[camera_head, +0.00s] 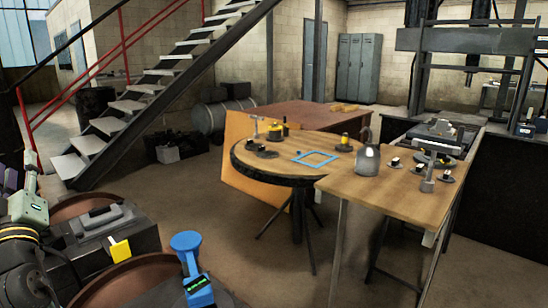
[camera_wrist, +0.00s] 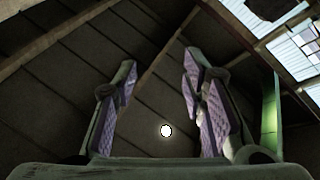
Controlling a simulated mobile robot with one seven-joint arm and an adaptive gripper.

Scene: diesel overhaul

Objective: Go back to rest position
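In the wrist view my gripper (camera_wrist: 158,65) has its two purple-padded fingers apart, with nothing between them. It points up at the dark roof (camera_wrist: 150,30), where a bright round light (camera_wrist: 166,130) shows between the fingers. In the head view part of my arm shows at the lower left edge, with the gripper partly cut off by the picture's edge. No object is in the gripper's grasp.
A round wooden table (camera_head: 275,168) holds a blue square frame (camera_head: 315,158) and small items. A rectangular table (camera_head: 385,190) with a grey jug (camera_head: 368,160) adjoins it. A blue device (camera_head: 190,262) and a dark toolbox (camera_head: 100,220) are near the lower left. Metal stairs (camera_head: 150,90) stand behind.

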